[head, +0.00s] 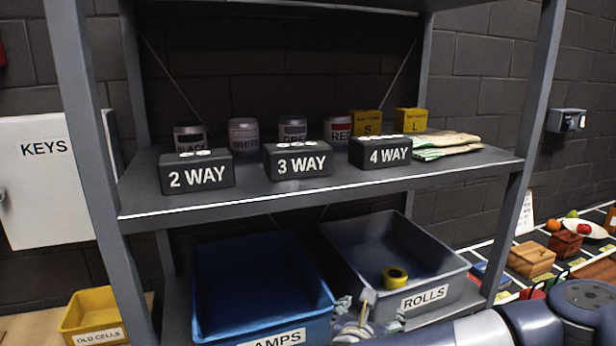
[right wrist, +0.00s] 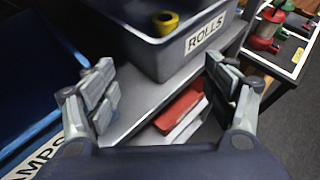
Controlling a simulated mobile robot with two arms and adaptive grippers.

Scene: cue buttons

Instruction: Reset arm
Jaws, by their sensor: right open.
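My right gripper (head: 370,311) is low in front of the shelf in the head view, with my arm coming in from the right. In the right wrist view the right gripper (right wrist: 157,88) has its two fingers spread wide with nothing between them. It is in front of the grey ROLLS bin (head: 452,290), which holds a yellow roll (head: 395,276). The ROLLS bin also shows beyond the fingers in the right wrist view (right wrist: 165,50). The blue bin (head: 262,325), its label partly hidden, is to the left. My left gripper is not in view.
The upper shelf (head: 250,203) carries black 2 WAY (head: 197,182), 3 WAY (head: 298,170) and 4 WAY (head: 380,163) boxes, with several cans behind. A yellow OLD CELLS bin (head: 92,310) stands left. A table with goods (head: 540,258) is at right.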

